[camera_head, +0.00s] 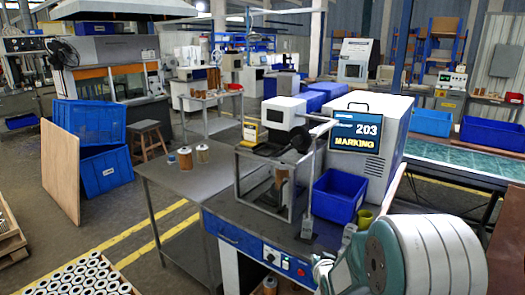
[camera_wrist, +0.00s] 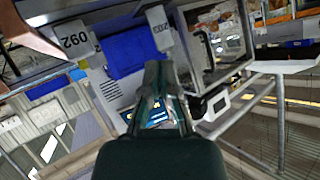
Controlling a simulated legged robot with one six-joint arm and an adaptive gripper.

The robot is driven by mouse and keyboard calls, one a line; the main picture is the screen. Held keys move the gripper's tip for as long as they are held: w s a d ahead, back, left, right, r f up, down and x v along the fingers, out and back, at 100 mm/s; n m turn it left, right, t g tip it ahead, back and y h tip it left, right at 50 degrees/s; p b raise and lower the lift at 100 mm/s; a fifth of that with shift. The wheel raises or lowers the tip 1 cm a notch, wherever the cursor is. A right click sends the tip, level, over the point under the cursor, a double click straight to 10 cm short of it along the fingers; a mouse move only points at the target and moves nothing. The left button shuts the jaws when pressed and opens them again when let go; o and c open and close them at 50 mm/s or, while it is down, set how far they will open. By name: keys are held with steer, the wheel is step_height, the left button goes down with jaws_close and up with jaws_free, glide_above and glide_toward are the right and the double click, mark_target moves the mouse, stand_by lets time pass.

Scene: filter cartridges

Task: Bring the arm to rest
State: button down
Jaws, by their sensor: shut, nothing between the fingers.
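My gripper (camera_wrist: 158,72) shows in the wrist view, its dark green fingers drawn together and shut with nothing held. A blue bin (camera_wrist: 132,50) and the marking machine's blue screen (camera_wrist: 152,114) appear behind the fingers. In the head view, white and teal parts of my arm fill the lower right, in front of the workbench (camera_head: 240,222). I cannot make out the fingertips in that view. Two filter cartridges stand upright on the grey table, one amber (camera_head: 185,160) and one pale-topped (camera_head: 202,154). Another cartridge (camera_head: 282,176) is partly visible inside the metal frame.
The marking machine (camera_head: 375,165) and a blue bin (camera_head: 336,196) stand on the bench near my arm. A metal frame (camera_head: 238,180) stands left of them. Many white cylinders (camera_head: 78,277) fill a pallet lower left. Striped floor (camera_head: 130,240) is open between.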

steer(key=s+r+n+g+h, duration=0.1)
steer(key=s+r+n+g, duration=0.15)
steer(key=s+r, duration=1.1)
steer(key=s+r+g, duration=0.2)
steer(key=s, duration=0.8)
steer(key=s+r+g, duration=0.1)
steer(key=s+g, duration=0.1)
steer(key=s, duration=0.8)
steer(key=shift+s+a+r+n, duration=0.3)
steer(key=shift+s+r+n, duration=0.1)
steer(key=shift+n, duration=0.05)
steer(key=shift+g, duration=0.25)
